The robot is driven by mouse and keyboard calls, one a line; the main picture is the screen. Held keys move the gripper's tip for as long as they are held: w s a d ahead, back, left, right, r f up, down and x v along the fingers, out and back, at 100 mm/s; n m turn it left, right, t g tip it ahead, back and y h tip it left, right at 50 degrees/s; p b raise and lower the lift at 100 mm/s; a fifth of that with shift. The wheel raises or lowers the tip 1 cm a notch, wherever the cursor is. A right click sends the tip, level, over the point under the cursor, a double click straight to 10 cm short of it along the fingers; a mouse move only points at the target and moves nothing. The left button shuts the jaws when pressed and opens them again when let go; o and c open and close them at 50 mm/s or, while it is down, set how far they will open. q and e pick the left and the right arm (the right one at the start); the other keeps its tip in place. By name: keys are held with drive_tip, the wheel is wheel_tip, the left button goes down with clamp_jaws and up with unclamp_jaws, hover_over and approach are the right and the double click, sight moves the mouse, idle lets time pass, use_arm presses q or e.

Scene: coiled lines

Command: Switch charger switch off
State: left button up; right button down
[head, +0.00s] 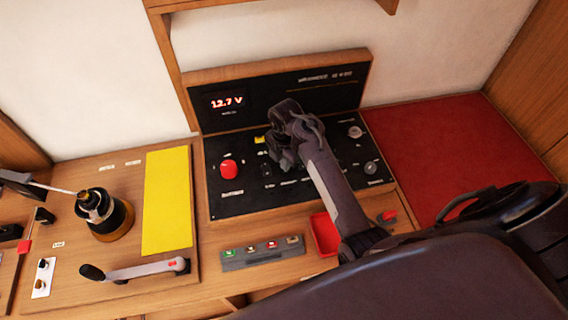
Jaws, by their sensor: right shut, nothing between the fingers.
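The black control panel (228,202) is set in a wooden frame at the back centre. It carries a red knob (229,169), a small yellow part (260,140) and several small dark switches, one of them a rocker (266,169). Their labels are too small to read, so I cannot tell which is the charger switch. My right gripper (283,162) is shut and empty over the middle of the panel, close to the switches. Its fingers and arm hide part of the panel. I cannot tell whether it touches a switch. My left gripper is out of view.
An upright display (227,102) reads 12.7 V behind the panel. A winch (104,214), a yellow sheet (167,202) and a crank handle (135,269) are at left. A labelled strip (262,253) and red tray (324,234) lie in front. A red mat (460,150) is clear at right.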

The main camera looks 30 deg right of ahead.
drive_tip(key=shift+r, duration=0.1)
drive_tip(key=shift+r+p, duration=0.75)
drive_tip(key=shift+r, duration=2.6)
drive_tip(key=shift+f, duration=0.1)
